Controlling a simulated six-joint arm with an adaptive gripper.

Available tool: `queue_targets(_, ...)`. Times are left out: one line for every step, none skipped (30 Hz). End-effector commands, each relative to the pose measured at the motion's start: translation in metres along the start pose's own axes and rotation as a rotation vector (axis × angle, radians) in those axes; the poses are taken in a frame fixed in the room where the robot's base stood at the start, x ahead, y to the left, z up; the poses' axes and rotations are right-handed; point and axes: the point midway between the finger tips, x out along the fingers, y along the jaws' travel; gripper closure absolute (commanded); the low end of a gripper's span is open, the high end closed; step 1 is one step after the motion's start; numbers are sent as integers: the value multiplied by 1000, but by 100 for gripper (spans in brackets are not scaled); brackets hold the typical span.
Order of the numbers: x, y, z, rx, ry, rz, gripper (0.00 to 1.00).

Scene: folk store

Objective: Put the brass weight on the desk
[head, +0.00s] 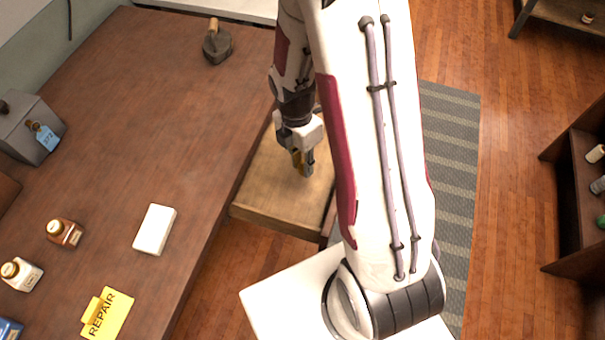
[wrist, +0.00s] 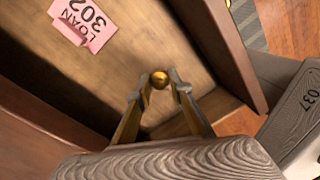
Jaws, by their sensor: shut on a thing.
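The brass weight (wrist: 159,79) shows in the wrist view as a small shiny golden knob between my fingertips. My gripper (wrist: 160,88) is shut on it. In the head view my gripper (head: 303,170) points down over an open wooden drawer (head: 270,217), and the weight cannot be made out clearly there. The drawer's bare floor (wrist: 125,60) lies below the weight in the wrist view; I cannot tell whether the weight touches it. The brown desk (head: 150,110) spreads to the left of the drawer, higher than it.
A pink LOAN 302 tag (wrist: 84,22) lies in the drawer. On the desk are a dark iron-like object (head: 217,45), a grey box (head: 30,125), a white block (head: 154,229), bottles (head: 64,232) and a yellow REPAIR card (head: 107,314). The desk's middle is clear.

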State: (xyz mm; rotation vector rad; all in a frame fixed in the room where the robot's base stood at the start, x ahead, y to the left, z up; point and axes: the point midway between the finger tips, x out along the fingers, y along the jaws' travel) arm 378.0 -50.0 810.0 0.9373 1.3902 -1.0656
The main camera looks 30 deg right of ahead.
Motion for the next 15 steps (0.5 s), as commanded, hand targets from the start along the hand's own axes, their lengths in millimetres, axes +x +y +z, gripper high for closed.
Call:
queue_targets(6,0,0,0,1,-3,100)
queue_targets(9,0,0,0,1,-2,100)
queue_targets(13,0,0,0,1,-3,100)
queue_targets(15,1,0,0,1,-2,100)
queue_targets(17,1,0,0,1,-1,100)
queue_targets(19,2,0,0,0,-1,100)
queue_targets(20,2,0,0,0,-1,100)
queue_targets(21,2,0,1,0,-1,100)
queue_targets(22,2,0,1,0,0,100)
queue_targets(22,2,0,1,0,0,100)
queue_targets(23,2,0,1,0,0,100)
queue_targets(23,2,0,1,0,0,100)
queue_targets(23,2,0,1,0,0,100)
queue_targets(23,2,0,1,0,0,100)
queue_targets(23,2,0,1,0,0,100)
